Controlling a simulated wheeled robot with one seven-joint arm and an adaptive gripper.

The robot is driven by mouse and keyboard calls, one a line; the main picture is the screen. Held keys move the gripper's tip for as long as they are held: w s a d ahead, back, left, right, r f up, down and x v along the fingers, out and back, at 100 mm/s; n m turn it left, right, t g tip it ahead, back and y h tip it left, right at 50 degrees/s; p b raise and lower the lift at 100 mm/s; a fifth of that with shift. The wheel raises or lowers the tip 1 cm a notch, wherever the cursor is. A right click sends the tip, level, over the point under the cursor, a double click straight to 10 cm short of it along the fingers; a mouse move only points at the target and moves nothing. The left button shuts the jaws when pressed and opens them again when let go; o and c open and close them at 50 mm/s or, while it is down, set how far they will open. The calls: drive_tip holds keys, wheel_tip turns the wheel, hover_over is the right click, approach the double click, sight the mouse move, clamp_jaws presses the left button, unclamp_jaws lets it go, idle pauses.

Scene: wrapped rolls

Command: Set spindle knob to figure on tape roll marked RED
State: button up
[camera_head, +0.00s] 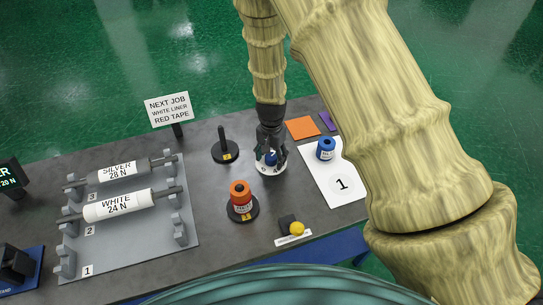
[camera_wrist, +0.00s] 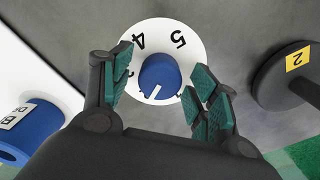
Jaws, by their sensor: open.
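The spindle knob (camera_wrist: 160,74) is blue with a white pointer line, on a white numbered dial (camera_wrist: 158,32). In the wrist view the figures 5 and 4 show; another at left is partly hidden by a finger. The pointer line points down and slightly left. My gripper (camera_wrist: 160,85) is open, its green-padded fingers on either side of the knob; contact cannot be told. In the head view my gripper (camera_head: 270,143) is over the dial (camera_head: 271,168). An orange-red tape roll (camera_head: 240,190) with a white label stands on post base 1; its small print is unreadable.
A blue roll (camera_head: 326,148) stands on a white sheet (camera_head: 342,185) marked 1. An empty post (camera_head: 223,148) marked 2 is left of the dial. A grey rack (camera_head: 135,235) holds SILVER 28 N and WHITE 24 N rolls. A sign (camera_head: 168,108) reads NEXT JOB WHITE LINER RED TAPE.

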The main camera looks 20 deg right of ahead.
sight(272, 156)
drive_tip(key=shift+r, duration=0.1)
wheel_tip(272, 156, up, 12)
idle(0.5)
drive_tip(key=shift+d, duration=0.1)
idle(0.4)
